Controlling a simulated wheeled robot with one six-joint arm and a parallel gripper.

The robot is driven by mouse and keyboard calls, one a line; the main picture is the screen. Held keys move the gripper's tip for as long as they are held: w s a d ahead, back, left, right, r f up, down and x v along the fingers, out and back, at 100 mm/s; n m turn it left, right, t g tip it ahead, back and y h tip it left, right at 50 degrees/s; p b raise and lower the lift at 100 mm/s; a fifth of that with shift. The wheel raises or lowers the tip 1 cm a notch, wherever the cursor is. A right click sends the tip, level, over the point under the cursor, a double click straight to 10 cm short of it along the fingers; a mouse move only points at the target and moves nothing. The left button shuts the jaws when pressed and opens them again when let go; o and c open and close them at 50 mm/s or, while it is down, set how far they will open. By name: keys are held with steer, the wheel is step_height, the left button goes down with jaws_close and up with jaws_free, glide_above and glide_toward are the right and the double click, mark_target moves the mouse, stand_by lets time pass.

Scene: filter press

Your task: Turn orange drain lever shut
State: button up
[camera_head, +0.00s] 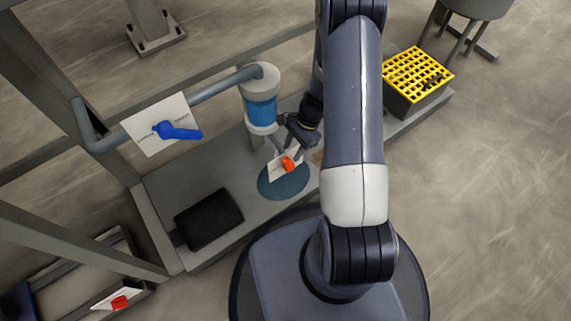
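The orange drain lever (289,165) sits in front of a white label plate (276,172), low on the pipe under the blue-banded filter cylinder (261,109). My gripper (284,150) reaches down from the upper right and is right at the lever, just above it in the picture. The finger gap is too small and partly hidden, so I cannot tell whether the fingers touch the lever or are open or shut. Part of the lever and plate is hidden behind my gripper.
A blue lever (177,131) stands on a white plate on the pipe at left. A red lever (119,302) shows at lower left. A black box (208,219) lies on the grey bench (160,186). A yellow-topped grid crate (405,106) stands at right. Open floor lies further right.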

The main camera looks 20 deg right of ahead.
mark_target(286, 164)
steer(key=b+x, duration=0.3)
steer(key=x, duration=0.5)
steer(key=shift+w+d+f, duration=0.15)
steer(key=shift+w+f, duration=0.05)
steer(key=shift+f, duration=0.05)
steer(key=shift+c, duration=0.6)
jaws_close()
